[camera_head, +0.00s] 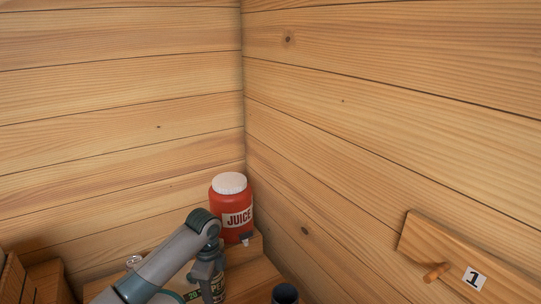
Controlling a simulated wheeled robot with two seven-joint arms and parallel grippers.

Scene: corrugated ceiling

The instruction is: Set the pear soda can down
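The other finger and the fingertips are not clearly visible, so the grip cannot be made out. My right gripper is not in view.
A red juice jar (231,208) with a white lid stands behind the can in the wall corner. A dark round cup-like thing (285,294) is right of the can. Wooden pieces (45,282) are at far left. A peg board (452,262) marked 1 is on the right wall.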

